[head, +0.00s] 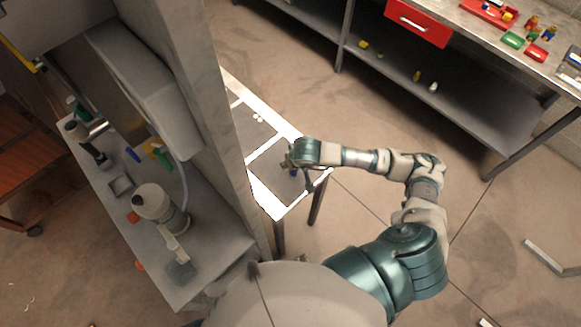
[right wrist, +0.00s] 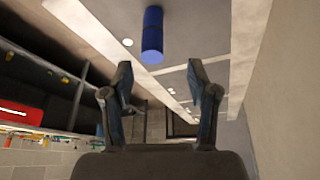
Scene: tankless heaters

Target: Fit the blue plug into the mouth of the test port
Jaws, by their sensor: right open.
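The blue plug (right wrist: 152,35) is a short blue cylinder in the right wrist view. It shows beyond my open fingertips against a grey surface with pale strips, and nothing grips it. In the head view a small bit of blue (head: 294,172) shows just under my right gripper (head: 289,160), by the table's near right part. My right gripper also shows in the right wrist view (right wrist: 160,78), its two fingers apart with nothing between them. I cannot make out the mouth of the test port in either view. My left gripper does not show.
A grey pillar (head: 225,120) stands left of the white-edged table (head: 285,205). Beyond it a grey bench (head: 215,255) carries several tools and bottles. A metal workbench (head: 450,105) with a red drawer (head: 418,22) stands at the back right. Open floor lies between.

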